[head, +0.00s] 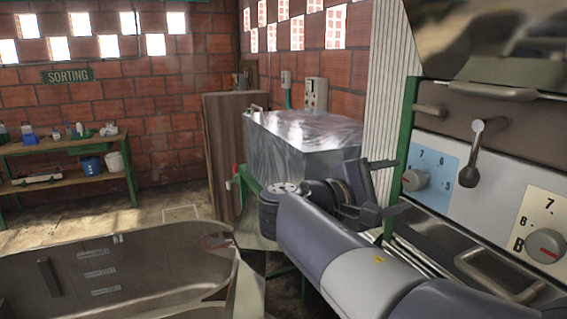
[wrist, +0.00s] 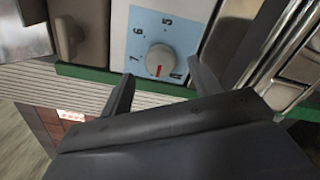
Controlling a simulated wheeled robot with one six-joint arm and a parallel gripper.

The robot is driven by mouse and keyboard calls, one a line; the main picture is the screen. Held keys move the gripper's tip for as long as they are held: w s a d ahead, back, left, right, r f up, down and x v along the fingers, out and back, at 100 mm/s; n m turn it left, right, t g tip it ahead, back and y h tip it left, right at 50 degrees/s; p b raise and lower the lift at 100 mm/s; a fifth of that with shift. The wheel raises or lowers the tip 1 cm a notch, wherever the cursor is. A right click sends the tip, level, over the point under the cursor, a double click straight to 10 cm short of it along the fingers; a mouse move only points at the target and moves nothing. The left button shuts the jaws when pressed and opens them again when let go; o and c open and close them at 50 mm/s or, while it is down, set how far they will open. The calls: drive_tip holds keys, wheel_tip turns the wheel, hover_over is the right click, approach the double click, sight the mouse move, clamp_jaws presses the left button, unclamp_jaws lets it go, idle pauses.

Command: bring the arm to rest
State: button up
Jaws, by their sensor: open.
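My arm reaches from the lower right of the head view towards the machine's front. My gripper (head: 390,188) is open, its two fingers apart with nothing between them. In the wrist view the gripper (wrist: 160,82) faces the blue dial plate (wrist: 150,38) with a knob (wrist: 160,58) whose red mark is near the letter A. In the head view the blue plate (head: 440,165) and its knob (head: 414,180) are just right of the fingers. Whether a finger touches the panel I cannot tell.
A second dial (head: 545,246) and a lever (head: 474,160) are on the machine panel. A plastic-wrapped metal box (head: 300,140) stands behind my arm. A metal trough (head: 120,275) is at lower left. A workbench (head: 70,160) stands by the brick wall, with open floor before it.

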sight(411, 181)
drive_tip(key=p+x, duration=0.1)
drive_tip(key=x, duration=0.3)
drive_tip(key=shift+w+d, duration=0.15)
drive_tip(key=shift+d, duration=0.25)
drive_tip(key=shift+w+d, duration=0.2)
drive_tip(key=shift+d, duration=0.3)
